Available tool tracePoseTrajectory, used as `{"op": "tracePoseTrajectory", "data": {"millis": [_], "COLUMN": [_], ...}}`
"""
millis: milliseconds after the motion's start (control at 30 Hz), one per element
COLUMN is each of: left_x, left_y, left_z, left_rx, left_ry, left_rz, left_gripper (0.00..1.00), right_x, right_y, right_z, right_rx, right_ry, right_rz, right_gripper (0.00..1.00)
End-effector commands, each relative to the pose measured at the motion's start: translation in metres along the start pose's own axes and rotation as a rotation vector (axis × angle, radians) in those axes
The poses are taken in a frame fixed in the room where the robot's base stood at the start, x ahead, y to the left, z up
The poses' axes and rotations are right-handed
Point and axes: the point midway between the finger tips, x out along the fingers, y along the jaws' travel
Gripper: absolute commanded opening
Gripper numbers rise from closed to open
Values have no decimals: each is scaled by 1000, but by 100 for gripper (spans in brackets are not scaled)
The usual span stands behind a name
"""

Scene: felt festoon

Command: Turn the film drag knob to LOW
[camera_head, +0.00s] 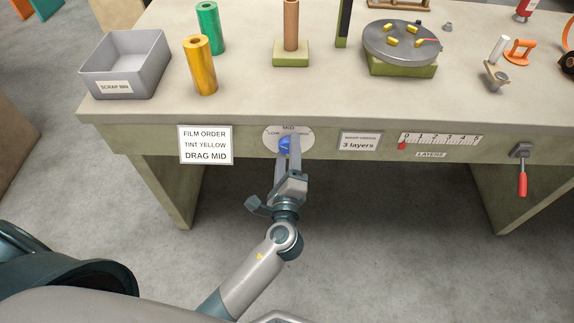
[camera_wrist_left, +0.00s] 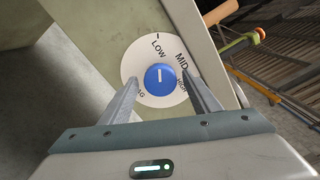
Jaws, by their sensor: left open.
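The film drag knob (camera_head: 285,144) is blue and sits on a white round dial (camera_head: 270,133) on the bench's front panel. In the left wrist view the knob (camera_wrist_left: 160,79) shows a short white line pointing up, toward the word LOW. MID is up-right of the knob in that view and HIGH is to its right. My left gripper (camera_head: 288,140) is open at the dial. Its fingertips (camera_wrist_left: 162,78) stand on either side of the knob, with a gap visible to each side. Whether they touch it deeper in cannot be told.
A sign (camera_head: 205,145) left of the dial reads DRAG MID. A "3 layers" plate (camera_head: 359,142), a layer scale (camera_head: 440,140) and a red-handled lever (camera_head: 522,170) are to the right. A grey scrap bin (camera_head: 126,64) and film rolls (camera_head: 200,66) stand above on the bench.

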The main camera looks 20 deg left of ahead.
Motion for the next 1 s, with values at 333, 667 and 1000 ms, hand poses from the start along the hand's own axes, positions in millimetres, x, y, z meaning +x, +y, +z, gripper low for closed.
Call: {"op": "tracePoseTrajectory", "data": {"millis": [333, 667, 1000], "left_x": [-30, -94, -155], "left_y": [2, 3, 2], "left_z": [-1, -1, -1], "left_rx": [-1, -2, -1], "left_ry": [1, 1, 1], "left_rz": [2, 4, 3], "left_gripper": [57, 57, 57], "right_x": [-1, -28, -59], "right_y": [0, -2, -4], "right_z": [-2, -21, -39], "right_rx": [0, -1, -2], "right_ry": [-12, -7, -1], "right_rz": [0, -1, 0], "right_gripper": [31, 31, 31]}}
